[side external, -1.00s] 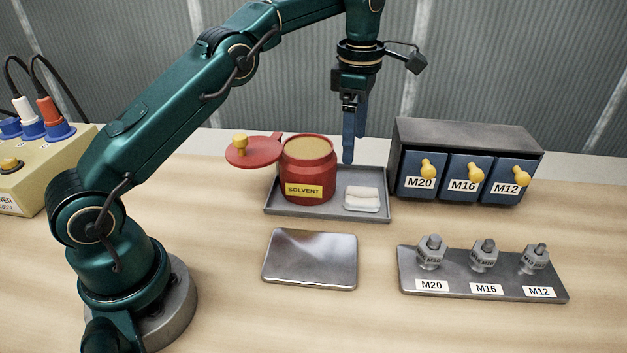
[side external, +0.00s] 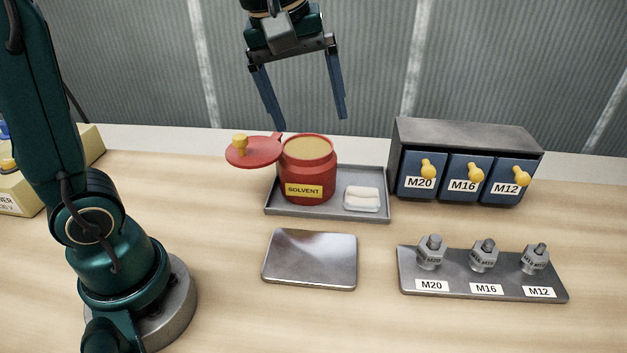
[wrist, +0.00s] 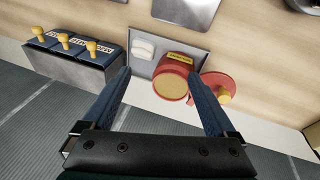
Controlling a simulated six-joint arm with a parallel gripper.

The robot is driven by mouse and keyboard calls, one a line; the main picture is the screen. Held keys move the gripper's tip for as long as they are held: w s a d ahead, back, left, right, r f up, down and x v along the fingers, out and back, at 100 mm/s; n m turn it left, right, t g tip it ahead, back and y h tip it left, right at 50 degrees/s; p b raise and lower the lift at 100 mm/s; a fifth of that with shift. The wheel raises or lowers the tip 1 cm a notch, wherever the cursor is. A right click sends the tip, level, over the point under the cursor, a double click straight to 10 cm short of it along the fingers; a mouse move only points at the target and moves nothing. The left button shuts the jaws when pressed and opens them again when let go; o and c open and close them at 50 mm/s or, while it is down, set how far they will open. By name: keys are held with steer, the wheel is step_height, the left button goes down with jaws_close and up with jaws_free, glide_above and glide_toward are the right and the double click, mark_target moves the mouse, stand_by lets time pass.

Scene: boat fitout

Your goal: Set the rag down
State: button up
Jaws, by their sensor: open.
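The rag (side external: 362,198) is a small white folded pad lying on the right part of the grey tray (side external: 281,211). It also shows in the wrist view (wrist: 143,48). My gripper (side external: 308,121) is open and empty, above and behind the solvent pot (side external: 308,170), clear of the tray. The red pot stands on the tray, left of the rag, with its top uncovered. Its red lid (side external: 252,153) with a yellow knob is swung out to the left of the pot. In the wrist view the pot (wrist: 171,82) lies between the finger lines of my gripper (wrist: 165,88).
A cabinet (side external: 470,135) with blue drawers M20, M16 and M12 stands at the right. In front of it a plate (side external: 410,275) holds hex fittings. A bare metal plate (side external: 310,259) lies before the tray. A yellow box (side external: 85,147) is at the far left.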

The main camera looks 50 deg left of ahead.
steer(key=s+f+m+t, duration=0.1)
steer(key=s+f+m, duration=0.2)
steer(key=s+m, duration=0.2)
steer(key=s+d+f+m+t, duration=0.1)
steer(key=s+f+m, duration=0.2)
steer(key=s+m, duration=0.2)
steer(key=shift+s+f+m, duration=0.15)
steer(key=shift+s+m, duration=0.15)
steer(key=shift+s, duration=0.7)
steer(key=shift+c, duration=0.3)
